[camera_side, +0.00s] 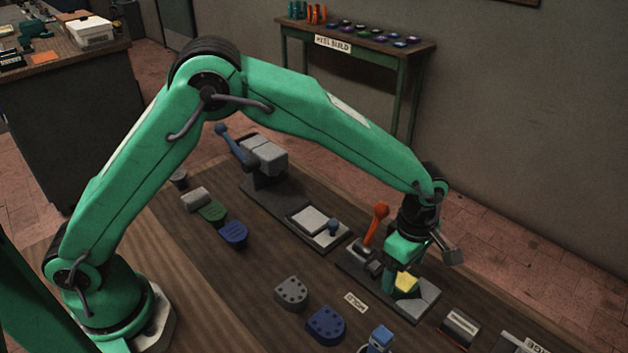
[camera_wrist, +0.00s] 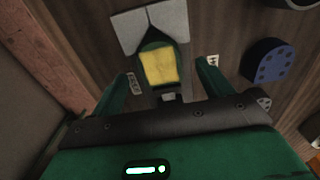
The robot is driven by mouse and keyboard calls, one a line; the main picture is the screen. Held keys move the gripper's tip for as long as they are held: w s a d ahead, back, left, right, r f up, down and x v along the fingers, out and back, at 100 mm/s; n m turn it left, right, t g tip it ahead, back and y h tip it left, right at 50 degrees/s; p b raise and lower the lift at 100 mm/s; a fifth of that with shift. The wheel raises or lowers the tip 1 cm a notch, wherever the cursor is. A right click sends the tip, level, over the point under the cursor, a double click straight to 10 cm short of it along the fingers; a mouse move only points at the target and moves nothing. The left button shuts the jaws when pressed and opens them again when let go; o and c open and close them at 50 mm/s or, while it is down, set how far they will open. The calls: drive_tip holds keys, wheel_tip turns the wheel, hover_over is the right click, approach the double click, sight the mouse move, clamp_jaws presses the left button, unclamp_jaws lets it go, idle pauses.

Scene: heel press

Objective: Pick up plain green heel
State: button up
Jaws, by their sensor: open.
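A dark green heel (camera_side: 213,212) lies on the bench at the left in the side view, beside a plain-looking blue heel. My gripper (camera_side: 397,283) is far to its right, low over a grey plate of the orange-handled press. A yellow-topped piece (camera_side: 406,281) is there at the fingers. In the wrist view this yellow-topped piece (camera_wrist: 160,66) has a dark green rim and sits between the two spread fingers of my gripper (camera_wrist: 165,72). Gaps show on both sides, so the fingers are open around it. Its underside is hidden.
The orange handle (camera_side: 377,222) stands close behind my gripper. A blue-handled press (camera_side: 263,155) is farther back. A grey holed heel (camera_side: 291,292) and a blue holed heel (camera_side: 325,324) lie in front. Bare bench (camera_side: 205,265) shows between the rows.

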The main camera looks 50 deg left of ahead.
sight(401, 279)
drive_tip(key=shift+f, duration=1.2)
drive_tip(key=c, duration=1.3)
drive_tip(key=shift+r, duration=0.1)
wheel_tip(401, 279, up, 10)
